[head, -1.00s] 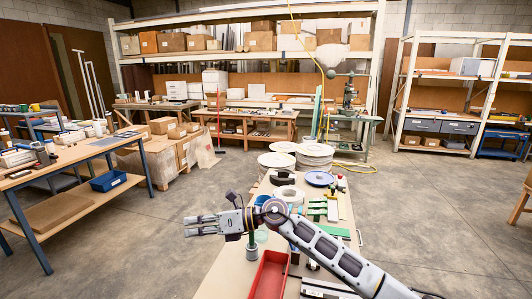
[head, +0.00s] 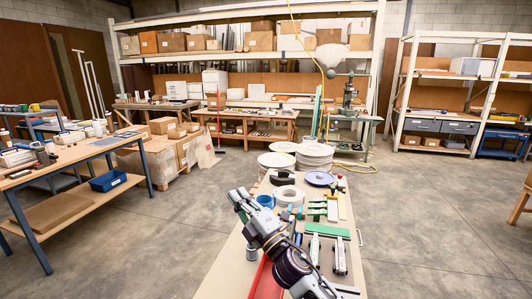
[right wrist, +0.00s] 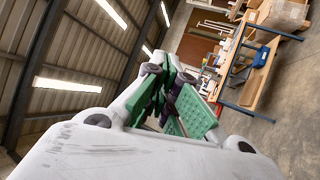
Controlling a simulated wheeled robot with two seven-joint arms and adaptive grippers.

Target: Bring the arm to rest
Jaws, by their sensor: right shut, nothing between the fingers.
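My right arm rises from the bottom edge of the head view over the near end of the long wooden bench (head: 222,276). Its right gripper (head: 238,197) points up and to the left, above the bench's left edge. The gripper is shut and empty. In the right wrist view the closed green-padded fingers (right wrist: 178,105) point toward the workshop, with nothing between them. My left gripper is not in view. My right arm hides part of the red tray (head: 265,281) on the bench.
The bench also holds white reels (head: 313,157), a blue cup-like item (head: 265,200) close to the gripper, and green and white tools (head: 328,231). A side table (head: 75,152) with a blue bin (head: 108,181) stands left. Open concrete floor lies on both sides of the bench.

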